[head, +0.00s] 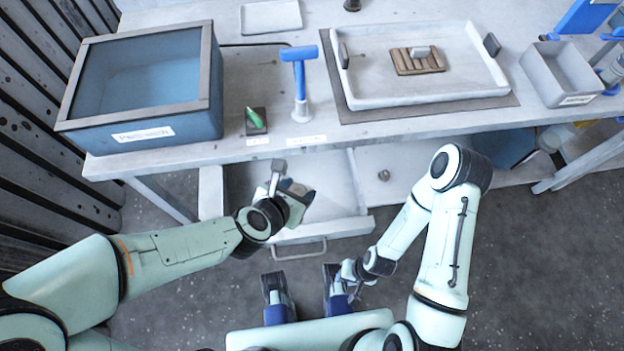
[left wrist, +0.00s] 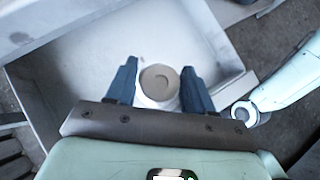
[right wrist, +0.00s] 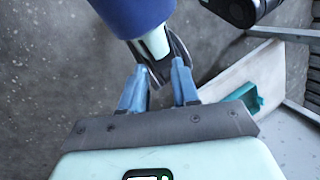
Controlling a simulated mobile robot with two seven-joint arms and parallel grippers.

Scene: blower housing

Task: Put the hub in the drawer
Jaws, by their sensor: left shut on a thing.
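The hub (left wrist: 158,84), a pale round piece with a recessed top, sits between the two fingers of my left gripper (left wrist: 158,76). In the head view my left gripper (head: 287,194) is over the open drawer (head: 338,228), and it largely hides the hub. In the left wrist view the drawer's pale, bare floor (left wrist: 85,72) lies beneath and around the hub. The drawer is pulled out under the table, with a handle on its front. My right gripper (right wrist: 160,76) has its fingers apart with nothing held, low by my own base.
On the table (head: 220,150) stand a blue bin (head: 145,110), a blue tool in a white stand (head: 300,85), a green item on a dark block (head: 254,118), a white tray (head: 400,98) and a grey box (head: 565,85). A small round part (head: 384,175) lies right of the drawer.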

